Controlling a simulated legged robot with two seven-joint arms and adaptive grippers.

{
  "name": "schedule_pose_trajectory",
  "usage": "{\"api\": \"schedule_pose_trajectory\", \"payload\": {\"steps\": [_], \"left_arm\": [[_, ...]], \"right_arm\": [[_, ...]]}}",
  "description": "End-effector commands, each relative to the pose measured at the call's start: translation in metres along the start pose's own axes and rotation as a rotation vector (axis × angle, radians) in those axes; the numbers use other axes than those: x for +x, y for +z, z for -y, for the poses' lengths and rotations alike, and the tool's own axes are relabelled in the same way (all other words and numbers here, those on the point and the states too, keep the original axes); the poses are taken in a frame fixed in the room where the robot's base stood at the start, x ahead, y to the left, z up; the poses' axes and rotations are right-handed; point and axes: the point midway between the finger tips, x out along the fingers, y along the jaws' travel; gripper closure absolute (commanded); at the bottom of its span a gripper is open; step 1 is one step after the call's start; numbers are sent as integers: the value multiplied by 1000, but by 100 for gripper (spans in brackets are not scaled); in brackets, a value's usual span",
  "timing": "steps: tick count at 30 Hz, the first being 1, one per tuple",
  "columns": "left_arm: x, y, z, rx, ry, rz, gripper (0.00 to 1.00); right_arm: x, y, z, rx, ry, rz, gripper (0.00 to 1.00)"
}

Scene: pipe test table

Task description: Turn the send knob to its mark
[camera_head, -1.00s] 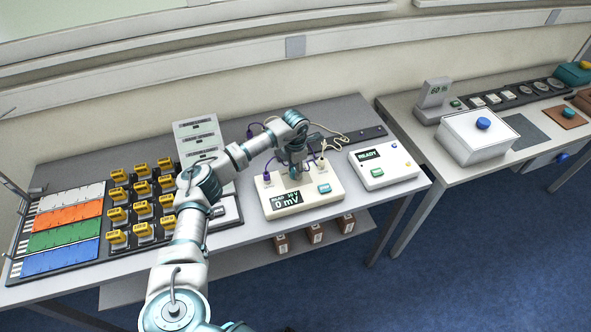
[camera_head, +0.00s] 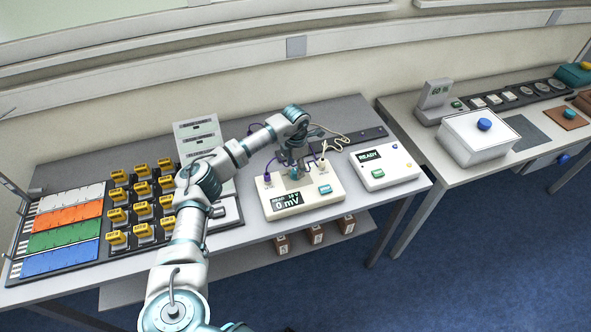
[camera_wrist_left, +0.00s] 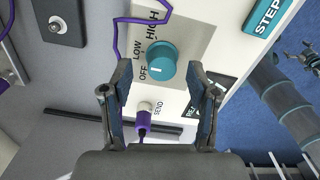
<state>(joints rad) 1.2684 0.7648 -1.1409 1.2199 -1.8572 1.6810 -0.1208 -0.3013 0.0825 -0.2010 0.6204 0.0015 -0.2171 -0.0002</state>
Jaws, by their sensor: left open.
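The teal send knob (camera_wrist_left: 161,61) sits on a pale panel of the meter box (camera_head: 325,203). OFF, LOW and HIGH are printed around it, and its pale pointer line lies toward OFF. My left gripper (camera_wrist_left: 160,75) is open over the panel, with one finger on each side of the knob's near edge and visible space at both sides. Contact cannot be told. In the head view my left gripper (camera_head: 294,163) points down over the box and hides most of the knob. A purple plug (camera_wrist_left: 143,122) is by the SEND label.
A teal STEP button (camera_wrist_left: 265,17) is beside the knob panel. A white READY box (camera_head: 385,168) stands right of the meter. Yellow-topped blocks (camera_head: 142,210) and coloured strips (camera_head: 62,240) are at the left. Purple and cream cables loop behind the gripper.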

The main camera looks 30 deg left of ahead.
Motion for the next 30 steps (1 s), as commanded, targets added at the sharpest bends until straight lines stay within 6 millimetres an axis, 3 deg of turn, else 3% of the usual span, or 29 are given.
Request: {"api": "schedule_pose_trajectory", "payload": {"steps": [6,12,18,30], "left_arm": [[-51,1,-2,-1,1,5,40],[-85,1,-3,-1,0,2,40],[-96,0,-3,0,-2,0,40],[-97,0,-3,0,-2,0,40]], "right_arm": [[0,0,1,0,-1,0,0],[0,0,1,1,-1,0,0],[0,0,1,1,-1,0,0],[0,-1,2,1,-1,2,0]]}}
